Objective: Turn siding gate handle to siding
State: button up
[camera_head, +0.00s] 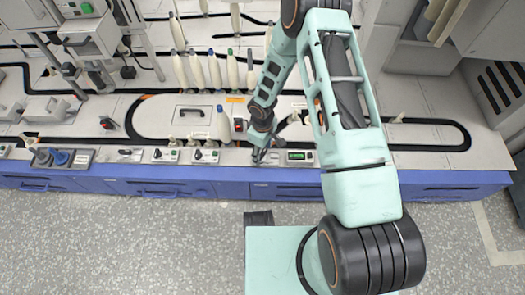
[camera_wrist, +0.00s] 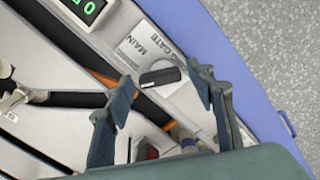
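The siding gate handle (camera_wrist: 160,77) is a short dark bar on a light plate (camera_wrist: 132,50) lettered MAIN and GATE, in the wrist view. My gripper (camera_wrist: 163,80) is open, with one finger to the left of the handle and one to the right. The handle lies in the gap between the fingertips, and I see no clear contact. In the head view my gripper (camera_head: 262,154) is over the front part of the bench, left of the green display. The handle cannot be made out there behind my gripper.
The green display (camera_head: 299,156) sits just right of my gripper and also shows in the wrist view (camera_wrist: 88,7). A white bobbin (camera_head: 223,125) stands to the left. More bobbins (camera_head: 197,70) stand behind. The blue bench front (camera_head: 230,189) runs along the near edge.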

aim_at(262, 153)
jog(key=shift+r, duration=0.1)
notch_tip(262, 153, up, 12)
dwell(0.7)
dwell(0.4)
